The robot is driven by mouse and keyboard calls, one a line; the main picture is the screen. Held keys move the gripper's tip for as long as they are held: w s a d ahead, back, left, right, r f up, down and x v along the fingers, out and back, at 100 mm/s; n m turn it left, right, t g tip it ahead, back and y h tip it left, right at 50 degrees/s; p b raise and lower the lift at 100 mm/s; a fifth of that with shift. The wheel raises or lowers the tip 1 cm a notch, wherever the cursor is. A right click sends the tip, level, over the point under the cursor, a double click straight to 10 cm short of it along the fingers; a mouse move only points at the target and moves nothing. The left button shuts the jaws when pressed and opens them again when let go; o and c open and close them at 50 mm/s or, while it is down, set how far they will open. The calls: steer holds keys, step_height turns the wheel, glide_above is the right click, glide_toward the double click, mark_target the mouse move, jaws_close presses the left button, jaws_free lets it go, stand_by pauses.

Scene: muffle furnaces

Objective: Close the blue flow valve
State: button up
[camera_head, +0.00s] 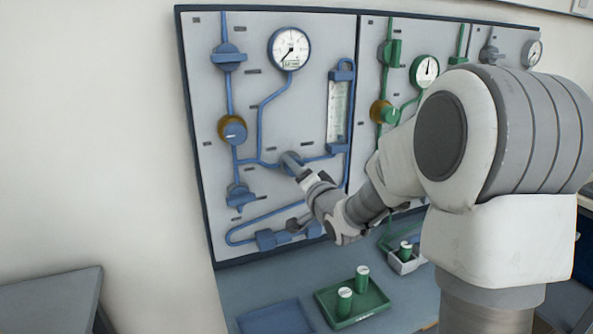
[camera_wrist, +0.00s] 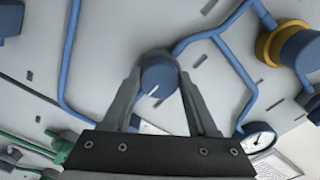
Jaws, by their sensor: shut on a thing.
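The blue flow valve is a round blue knob (camera_wrist: 157,80) with a white line on its face, set on the blue pipework of the panel. In the wrist view my gripper (camera_wrist: 158,84) has one finger on each side of the knob and is shut on it. In the head view the knob (camera_head: 290,162) sits at the end of my gripper (camera_head: 297,170), low on the blue panel section and left of the flow tube. The gripper partly covers it there.
The blue section (camera_head: 215,110) also carries a gauge (camera_head: 289,48), a yellow-and-blue regulator (camera_head: 233,130) and a flow tube (camera_head: 338,110). Green pipework (camera_head: 395,55) is to the right. Below, a green tray (camera_head: 375,302) holds green containers, beside a blue tray (camera_head: 275,318).

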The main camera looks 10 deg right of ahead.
steer(key=o, duration=1.4)
steer(key=shift+s, duration=0.15)
